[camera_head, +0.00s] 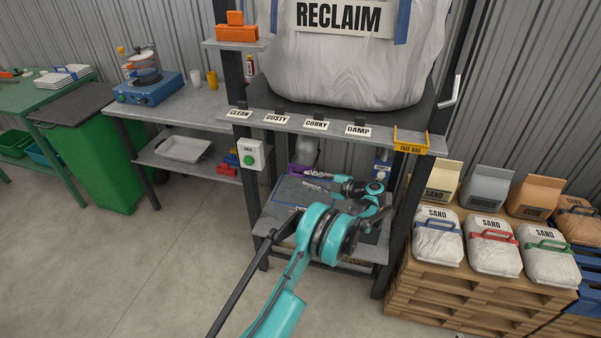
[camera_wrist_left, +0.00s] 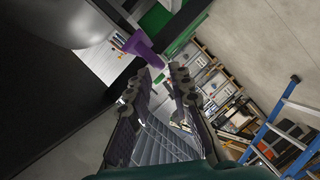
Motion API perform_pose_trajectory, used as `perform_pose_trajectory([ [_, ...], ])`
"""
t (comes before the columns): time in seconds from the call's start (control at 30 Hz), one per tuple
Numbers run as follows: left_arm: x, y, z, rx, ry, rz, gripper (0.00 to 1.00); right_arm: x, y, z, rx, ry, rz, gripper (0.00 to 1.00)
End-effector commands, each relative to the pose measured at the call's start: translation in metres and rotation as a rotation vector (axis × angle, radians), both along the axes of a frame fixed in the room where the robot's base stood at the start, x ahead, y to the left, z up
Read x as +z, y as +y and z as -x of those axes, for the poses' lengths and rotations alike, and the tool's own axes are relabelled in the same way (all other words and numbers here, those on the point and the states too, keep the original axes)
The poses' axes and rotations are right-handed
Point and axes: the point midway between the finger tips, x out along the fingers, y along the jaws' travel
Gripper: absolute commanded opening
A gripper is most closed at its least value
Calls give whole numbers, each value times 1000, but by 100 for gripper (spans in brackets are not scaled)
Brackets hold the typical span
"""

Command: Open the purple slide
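The purple slide (camera_head: 298,169) shows as a small purple piece under the hopper shelf, beside the grey spout. In the left wrist view it is a purple handle-like part (camera_wrist_left: 143,46) sticking out from a dark frame. Its near end lies just ahead of the gap between my fingertips. My left gripper (camera_head: 313,180) reaches under the shelf, close to the slide. In the left wrist view its two fingers (camera_wrist_left: 156,83) stand apart with nothing between them. I cannot tell whether a fingertip touches the slide. My right gripper is not in view.
The RECLAIM bag (camera_head: 350,60) sits above the labelled shelf (camera_head: 335,130). Dark posts (camera_head: 398,215) flank my arm. A green-button box (camera_head: 251,155) hangs at the left post. Sand bags (camera_head: 437,235) on pallets stand right. The floor at left is clear.

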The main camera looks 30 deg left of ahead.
Motion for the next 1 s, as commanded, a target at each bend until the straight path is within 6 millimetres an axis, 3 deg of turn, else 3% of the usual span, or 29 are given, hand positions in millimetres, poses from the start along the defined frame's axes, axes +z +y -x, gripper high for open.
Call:
perform_pose_trajectory([
  [0.2, -10, 37, -3, 2, -1, 0, 20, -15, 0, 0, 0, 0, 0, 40],
  [0.4, -14, 59, -5, 1, -1, 0, 20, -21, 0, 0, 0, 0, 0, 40],
  [0.73, -13, 64, -6, -2, -1, -1, 20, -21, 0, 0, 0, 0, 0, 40],
  [0.83, -13, 64, -6, -2, -1, -1, 0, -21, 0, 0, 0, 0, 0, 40],
  [1.0, -13, 64, -6, -1, 0, -2, 0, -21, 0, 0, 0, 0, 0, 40],
])
